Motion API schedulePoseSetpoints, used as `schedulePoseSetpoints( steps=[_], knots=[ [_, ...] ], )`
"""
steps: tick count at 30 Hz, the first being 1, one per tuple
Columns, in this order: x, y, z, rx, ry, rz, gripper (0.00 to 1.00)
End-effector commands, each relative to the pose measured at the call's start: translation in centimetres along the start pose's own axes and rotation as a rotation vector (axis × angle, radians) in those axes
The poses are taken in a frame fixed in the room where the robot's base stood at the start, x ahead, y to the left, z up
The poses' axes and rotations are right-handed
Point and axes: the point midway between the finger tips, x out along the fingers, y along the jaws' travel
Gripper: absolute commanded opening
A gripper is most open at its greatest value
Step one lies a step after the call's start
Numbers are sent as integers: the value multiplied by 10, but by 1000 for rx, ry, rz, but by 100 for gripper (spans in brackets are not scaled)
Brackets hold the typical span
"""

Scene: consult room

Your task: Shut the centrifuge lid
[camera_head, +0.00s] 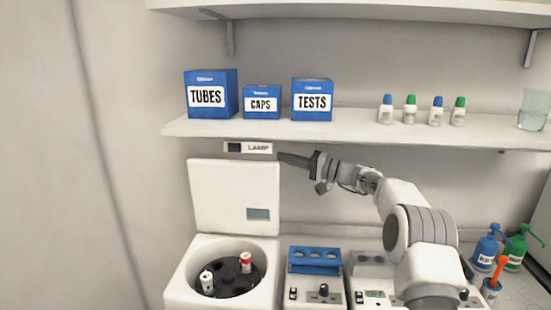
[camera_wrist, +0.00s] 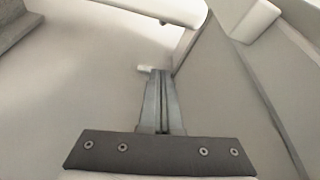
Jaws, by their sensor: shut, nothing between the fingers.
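The white centrifuge (camera_head: 176,284) stands at the lower left in the head view. Its lid (camera_head: 225,190) is open and upright at the back of the body. Inside the bowl is a dark rotor (camera_head: 228,278) with a white-capped tube (camera_head: 206,281) and a red-capped tube (camera_head: 246,262). My gripper (camera_head: 281,157) is at the lid's upper right corner, just below the shelf; I cannot tell whether it touches the lid. In the wrist view the fingers (camera_wrist: 162,75) are together with nothing between them.
A shelf (camera_head: 350,124) with blue boxes and small bottles runs just above my gripper. A LAMP switch (camera_head: 248,147) is on the wall behind the lid. A blue tube rack (camera_head: 315,259) stands right of the centrifuge. Blue and green bottles (camera_head: 515,247) stand at the far right.

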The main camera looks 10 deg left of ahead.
Motion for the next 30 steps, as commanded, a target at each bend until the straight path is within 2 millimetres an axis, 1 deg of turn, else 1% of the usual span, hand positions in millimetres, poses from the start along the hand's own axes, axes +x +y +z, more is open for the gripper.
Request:
schedulePoseSetpoints(
  steps=[1, 6, 9, 18, 19, 30],
  knots=[
    [11, -2, 1, 1, -4, 0, 0],
    [42, -2, 1, 1, -3, 0, 0],
    [56, -2, 1, 0, -3, 1, 0],
    [84, -1, 1, 1, -2, 1, 0],
    [86, -2, 2, 0, -2, 1, 0],
    [79, -1, 15, 3, -2, 1, 0]
  ],
)
